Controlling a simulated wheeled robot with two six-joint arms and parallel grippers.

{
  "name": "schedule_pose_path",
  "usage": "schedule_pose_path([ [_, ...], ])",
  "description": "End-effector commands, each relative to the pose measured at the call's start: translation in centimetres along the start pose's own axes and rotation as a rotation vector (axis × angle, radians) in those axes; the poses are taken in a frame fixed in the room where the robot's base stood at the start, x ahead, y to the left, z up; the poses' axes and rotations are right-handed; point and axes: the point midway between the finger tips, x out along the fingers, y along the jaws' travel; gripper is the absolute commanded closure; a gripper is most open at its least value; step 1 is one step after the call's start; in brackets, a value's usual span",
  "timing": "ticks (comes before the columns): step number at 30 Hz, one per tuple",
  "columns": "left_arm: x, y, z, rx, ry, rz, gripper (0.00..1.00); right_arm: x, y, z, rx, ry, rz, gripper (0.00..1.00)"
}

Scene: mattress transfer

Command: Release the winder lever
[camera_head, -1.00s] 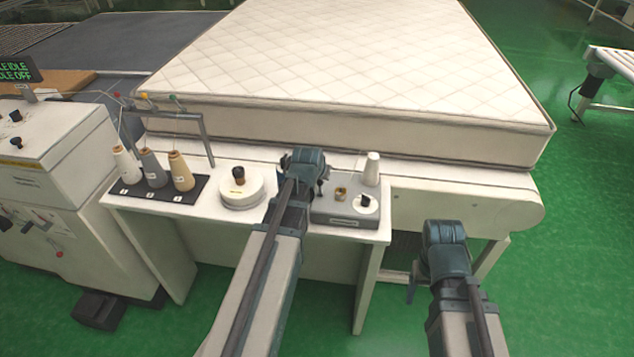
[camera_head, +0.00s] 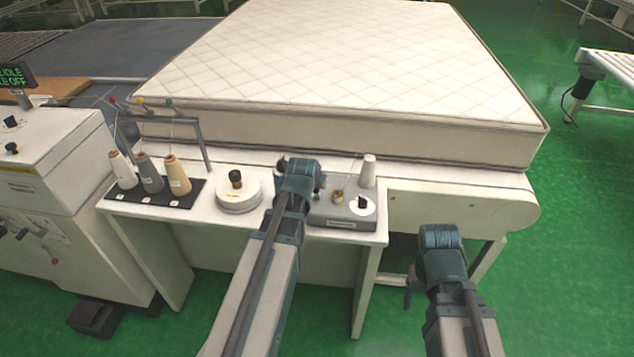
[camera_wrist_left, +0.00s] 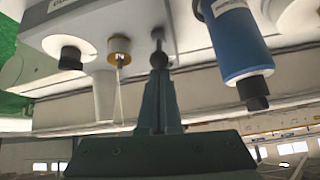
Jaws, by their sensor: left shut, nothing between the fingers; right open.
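The winder (camera_head: 325,216) is a grey box on the white table, with a white cone, a brass bobbin and a dark knob on a white dial. My left gripper (camera_head: 301,168) is over its left end, and my arm hides the lever there. In the left wrist view the lever (camera_wrist_left: 157,38) shows as a thin rod with a dark ball. The left fingers (camera_wrist_left: 158,72) are shut and empty, with their tips at the ball; whether they touch it I cannot tell. My right gripper (camera_head: 410,290) is open, low in front of the table's right end, its fingers mostly hidden.
Three thread cones stand on a black mat (camera_head: 188,199) at the left, beside a round white container (camera_head: 238,192). A blue cylinder (camera_wrist_left: 235,40) is beside the lever in the wrist view. The mattress (camera_head: 340,70) lies behind the table.

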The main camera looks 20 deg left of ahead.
Motion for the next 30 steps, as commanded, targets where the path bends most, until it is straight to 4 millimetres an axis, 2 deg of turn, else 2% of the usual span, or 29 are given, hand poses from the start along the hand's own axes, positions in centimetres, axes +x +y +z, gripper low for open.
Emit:
schedule_pose_path([
  [17, -0.1, 0.1, 0.2, 0.000, -0.010, 0.002, 1.00, -0.1, 0.0, 0.0, 0.000, 0.000, 0.000, 0.28],
  [23, 0.0, 0.1, -1.7, 0.000, -0.006, 0.002, 1.00, -1.2, 0.1, 0.1, 0.000, 0.000, 0.000, 0.28],
  [28, 0.2, 0.1, -4.7, 0.001, -0.002, 0.001, 1.00, -2.9, 0.3, 0.2, 0.000, 0.000, 0.000, 0.28],
  [30, -2.2, 0.2, -3.5, 0.000, -0.002, 0.001, 1.00, -3.9, 0.4, 0.2, -0.001, 0.000, 0.000, 0.28],
])
